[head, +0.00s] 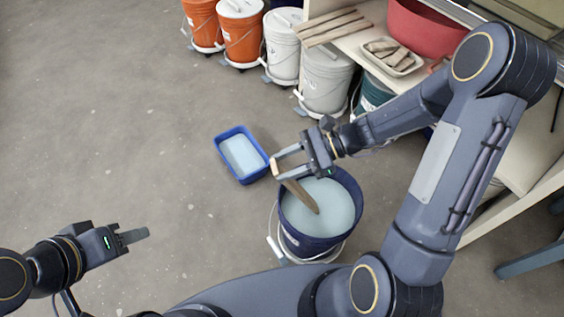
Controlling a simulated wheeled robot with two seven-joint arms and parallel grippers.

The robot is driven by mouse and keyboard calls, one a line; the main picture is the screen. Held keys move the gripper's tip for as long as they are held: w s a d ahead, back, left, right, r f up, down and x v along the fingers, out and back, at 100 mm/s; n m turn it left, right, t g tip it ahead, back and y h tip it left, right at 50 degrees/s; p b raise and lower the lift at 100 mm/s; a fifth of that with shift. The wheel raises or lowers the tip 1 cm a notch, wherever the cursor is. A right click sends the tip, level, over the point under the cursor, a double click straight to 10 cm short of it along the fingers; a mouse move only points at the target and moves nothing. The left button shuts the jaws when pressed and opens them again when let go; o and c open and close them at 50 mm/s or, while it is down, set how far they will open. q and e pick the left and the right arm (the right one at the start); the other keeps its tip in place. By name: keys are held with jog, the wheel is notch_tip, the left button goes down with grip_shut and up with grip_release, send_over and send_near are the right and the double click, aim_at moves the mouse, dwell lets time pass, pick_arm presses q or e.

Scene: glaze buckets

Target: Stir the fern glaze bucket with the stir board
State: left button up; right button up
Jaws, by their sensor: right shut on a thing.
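An open dark blue bucket (301,232) holds pale blue-green glaze (330,205). It stands on the floor on a pale wheeled base, and I see no label naming it fern. The brown wooden stir board (303,196) slants down into the bucket, its lower end at the glaze surface. My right gripper (277,169) is above the bucket's far left rim, shut on the board's upper end. My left gripper (136,236) is out over bare floor at lower left, away from the bucket. Its fingers show edge-on, so its opening is unclear.
A blue tub (241,153) of pale liquid sits on the floor just left of the bucket. Orange buckets (241,40) and white buckets (325,78) line the back. A shelf (350,38) holds wooden boards, a tray and a red basin (420,28). Floor at left is clear.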

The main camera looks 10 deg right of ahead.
aim_at(294, 184)
jog(key=shift+w+d+f+b, duration=0.1)
jog(key=shift+d+f+b, duration=0.85)
jog(key=shift+f, duration=0.8)
jog(key=shift+w+d+f+b, duration=0.15)
jog(key=shift+d+f+b, duration=0.35)
jog(key=shift+f+b, duration=0.95)
jog(key=shift+w+d+f+b, duration=0.1)
jog(key=shift+d+f+b, duration=0.7)
jog(key=shift+f, duration=1.2)
